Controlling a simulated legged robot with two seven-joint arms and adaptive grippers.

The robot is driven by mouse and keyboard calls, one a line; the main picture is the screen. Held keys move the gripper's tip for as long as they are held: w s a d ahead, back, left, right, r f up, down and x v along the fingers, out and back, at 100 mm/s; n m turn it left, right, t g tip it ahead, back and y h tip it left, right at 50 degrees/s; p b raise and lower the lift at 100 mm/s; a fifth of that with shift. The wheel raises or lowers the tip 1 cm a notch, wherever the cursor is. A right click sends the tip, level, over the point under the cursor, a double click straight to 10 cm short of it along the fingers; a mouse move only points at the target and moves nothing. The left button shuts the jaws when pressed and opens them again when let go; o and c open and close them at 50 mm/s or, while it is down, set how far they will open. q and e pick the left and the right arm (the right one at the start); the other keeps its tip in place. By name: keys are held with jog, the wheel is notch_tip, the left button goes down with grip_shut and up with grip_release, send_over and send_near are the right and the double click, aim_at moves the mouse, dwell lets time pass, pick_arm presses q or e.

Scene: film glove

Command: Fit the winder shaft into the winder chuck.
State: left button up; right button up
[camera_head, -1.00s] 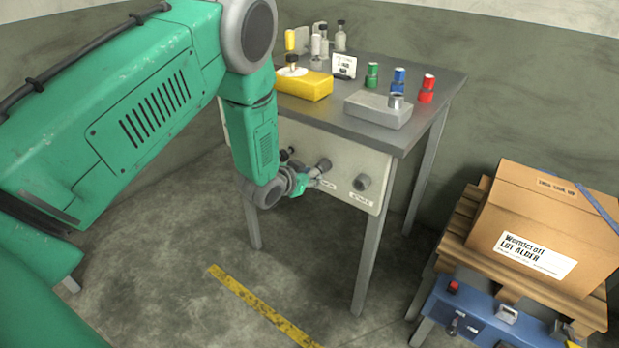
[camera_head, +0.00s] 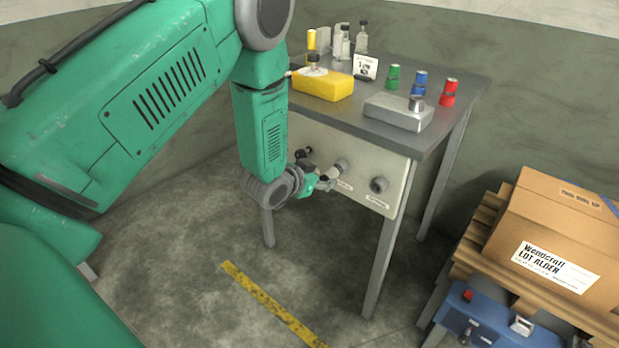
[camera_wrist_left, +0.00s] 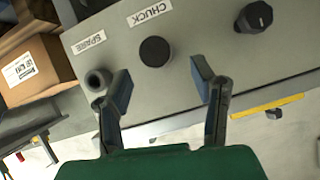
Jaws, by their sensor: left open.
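My left gripper (camera_head: 326,180) is in front of the pale panel under the table. In the left wrist view its two fingers (camera_wrist_left: 161,82) are spread apart with nothing gripped. The winder chuck (camera_wrist_left: 155,51), beside a CHUCK label, shows as a dark round end just beyond and between the fingertips. In the head view the chuck (camera_head: 342,166) stands out from the panel as a grey cylinder beside the gripper. I cannot tell whether the winder shaft is in it; no loose shaft shows. My right gripper is out of view.
The spare socket (camera_wrist_left: 97,82) has an open hole, and a black knob (camera_wrist_left: 253,17) is on the chuck's other side. A yellow box (camera_head: 323,85) and colored spools stand on the table (camera_head: 350,107). A carton (camera_head: 557,235) sits on a pallet at right.

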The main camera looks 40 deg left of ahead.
pick_arm(q)
jog(key=v, duration=0.7)
jog(key=shift+s, duration=0.2)
jog(key=s+d+f+n+g, duration=0.1)
jog(key=s+d+f+g, duration=0.4)
jog(key=s+f, duration=0.65)
jog(key=s+d+f+g, duration=0.2)
jog(key=s+f+g, duration=0.1)
jog(key=s, duration=0.7)
jog(key=s+d+f+n+g, duration=0.1)
jog(key=s+d+f+g, duration=0.1)
jog(key=s, duration=0.8)
jog(key=shift+s+f+g, duration=0.35)
jog(key=shift+f+g, duration=0.35)
jog(key=shift+g, duration=0.3)
jog(key=shift+w, duration=0.1)
